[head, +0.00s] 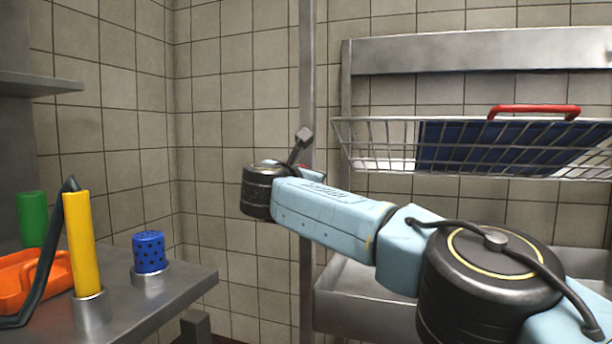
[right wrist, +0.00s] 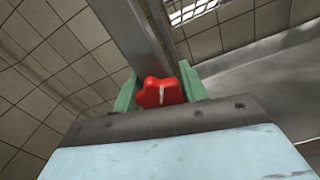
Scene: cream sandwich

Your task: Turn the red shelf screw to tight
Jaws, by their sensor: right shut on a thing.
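The red shelf screw (right wrist: 150,94) is a lobed knob with a pale line mark, near the metal post (right wrist: 128,32) in the right wrist view. My right gripper (right wrist: 160,90) is shut on it, with one green finger on each side. The pale mark points roughly up and down in that view. In the head view my right arm reaches across to the upright post (head: 306,75); its wrist hides the fingers, and only a small bit of red shows by the post. My left gripper is not in view.
A wire basket shelf (head: 375,135) with a blue item (head: 480,145) and red handle (head: 535,110) is at right. A metal counter (head: 190,283) at left bears a yellow cylinder (head: 83,245), a blue perforated cup (head: 149,252), a green cylinder (head: 32,218) and an orange item (head: 18,285).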

